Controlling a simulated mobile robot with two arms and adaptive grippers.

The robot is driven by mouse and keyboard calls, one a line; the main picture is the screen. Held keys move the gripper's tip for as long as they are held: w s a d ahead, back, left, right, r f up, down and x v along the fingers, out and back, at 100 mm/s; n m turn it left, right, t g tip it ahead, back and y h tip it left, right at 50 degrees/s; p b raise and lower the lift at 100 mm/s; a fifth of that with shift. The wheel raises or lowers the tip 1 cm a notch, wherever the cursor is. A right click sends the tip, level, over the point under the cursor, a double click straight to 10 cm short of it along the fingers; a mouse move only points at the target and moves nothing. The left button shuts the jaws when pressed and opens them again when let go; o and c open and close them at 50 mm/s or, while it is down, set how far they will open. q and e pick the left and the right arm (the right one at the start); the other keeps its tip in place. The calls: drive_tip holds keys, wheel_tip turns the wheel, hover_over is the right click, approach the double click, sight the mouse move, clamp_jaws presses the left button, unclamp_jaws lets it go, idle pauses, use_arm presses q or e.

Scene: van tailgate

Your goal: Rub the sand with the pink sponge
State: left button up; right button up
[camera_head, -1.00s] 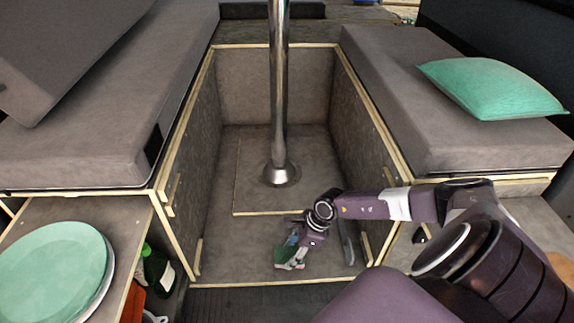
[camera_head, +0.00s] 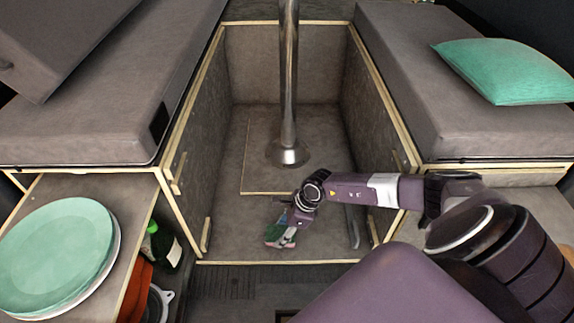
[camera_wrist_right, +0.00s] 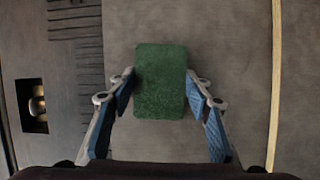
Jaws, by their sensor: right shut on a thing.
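My right gripper (camera_head: 284,232) is low over the front of the recessed floor (camera_head: 235,220), between the two benches. It is shut on a sponge (camera_head: 277,242), which shows green with a pinkish edge. In the right wrist view, the sponge (camera_wrist_right: 160,60) shows a dark green face between the two blue-padded fingers of the gripper (camera_wrist_right: 160,85). Whether the sponge touches the floor is hard to tell. I cannot make out any sand on the grey floor. My left gripper is out of view.
A metal pole (camera_head: 289,90) stands in the middle of the recess. Wooden-edged walls bound it on both sides. Green plates (camera_head: 55,255) sit on the left counter, with a bottle (camera_head: 163,245) below. A teal cushion (camera_head: 508,70) lies on the right bench.

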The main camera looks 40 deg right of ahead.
sight(268, 234)
drive_tip(key=shift+w+a+f+b, duration=0.1)
drive_tip(key=shift+w+a, duration=0.25)
drive_tip(key=shift+a, duration=0.25)
drive_tip(key=shift+w+a+r+b, duration=0.1)
drive_tip(key=shift+w+a, duration=0.25)
drive_tip(key=shift+a, duration=0.2)
drive_tip(key=shift+w+a+f+b, duration=0.1)
drive_tip(key=shift+w+a, duration=0.25)
drive_tip(key=shift+a, duration=0.25)
drive_tip(key=shift+w+a, duration=0.95)
drive_tip(key=shift+a, duration=0.2)
drive_tip(key=shift+d, duration=0.1)
drive_tip(key=shift+r, duration=0.3)
wheel_tip(268, 234, up, 6)
drive_tip(key=p, duration=0.4)
drive_tip(key=shift+f+p, duration=0.2)
drive_tip(key=shift+p, duration=0.15)
drive_tip(key=shift+d, duration=0.1)
wheel_tip(268, 234, up, 3)
drive_tip(key=shift+p, duration=1.15)
